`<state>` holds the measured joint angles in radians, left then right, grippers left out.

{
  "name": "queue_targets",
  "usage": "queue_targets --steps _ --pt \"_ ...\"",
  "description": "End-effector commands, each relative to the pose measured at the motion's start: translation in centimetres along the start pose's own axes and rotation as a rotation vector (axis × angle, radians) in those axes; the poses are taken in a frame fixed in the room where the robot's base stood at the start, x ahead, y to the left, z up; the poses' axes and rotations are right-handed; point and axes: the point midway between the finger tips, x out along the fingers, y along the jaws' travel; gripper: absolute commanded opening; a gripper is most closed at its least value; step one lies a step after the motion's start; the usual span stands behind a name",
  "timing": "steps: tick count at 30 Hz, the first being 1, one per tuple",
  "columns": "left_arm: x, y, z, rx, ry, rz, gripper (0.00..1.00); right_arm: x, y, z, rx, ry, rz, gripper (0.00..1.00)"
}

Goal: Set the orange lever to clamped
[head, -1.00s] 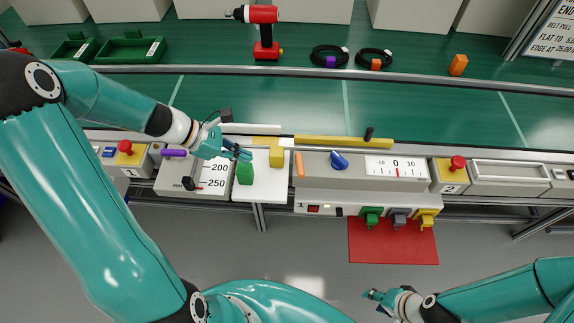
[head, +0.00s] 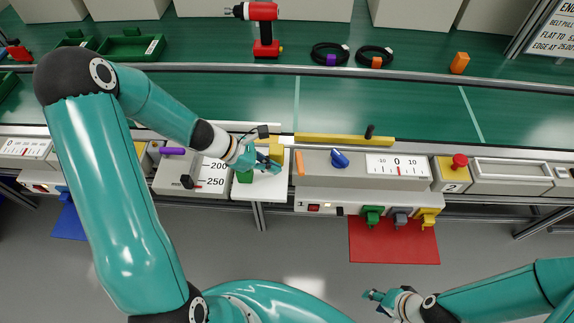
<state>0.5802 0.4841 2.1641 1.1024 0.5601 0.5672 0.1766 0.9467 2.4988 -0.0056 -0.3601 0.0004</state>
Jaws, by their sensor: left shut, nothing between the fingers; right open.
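The orange lever (head: 299,163) is a short, narrow bar at the left end of a grey panel (head: 352,182), right of the white platform. It looks roughly upright in the head view. No clamped label is readable beside it. My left gripper (head: 269,165) is shut and empty, over the white platform, a short way left of the lever and apart from it. My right gripper (head: 371,295) is open and empty, low over the floor at the lower right, far from the lever.
A green block (head: 244,177) and a yellow block (head: 277,152) are close around my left gripper. The panel also carries a blue knob (head: 339,159) and a dial (head: 397,165). A yellow bar (head: 330,139) runs behind it. A purple lever (head: 172,151) is further left.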

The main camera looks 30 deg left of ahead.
Motion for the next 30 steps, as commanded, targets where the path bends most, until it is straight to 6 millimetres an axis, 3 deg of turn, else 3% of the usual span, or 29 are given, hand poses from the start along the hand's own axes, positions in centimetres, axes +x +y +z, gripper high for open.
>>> queue_targets --steps 9,23,30 --pt "2.7 0.0 2.7 0.002 0.0 0.0 0.0 -0.5 -0.2 0.0 0.0 0.0 0.0 0.44" --pt "2.9 0.0 2.9 0.001 0.0 0.002 0.0 -0.4 -0.1 0.0 0.0 0.0 0.0 0.44" --pt "3.9 -0.2 3.4 -0.013 -0.001 0.019 0.0 1.0 0.4 0.0 0.0 0.0 0.0 0.44"
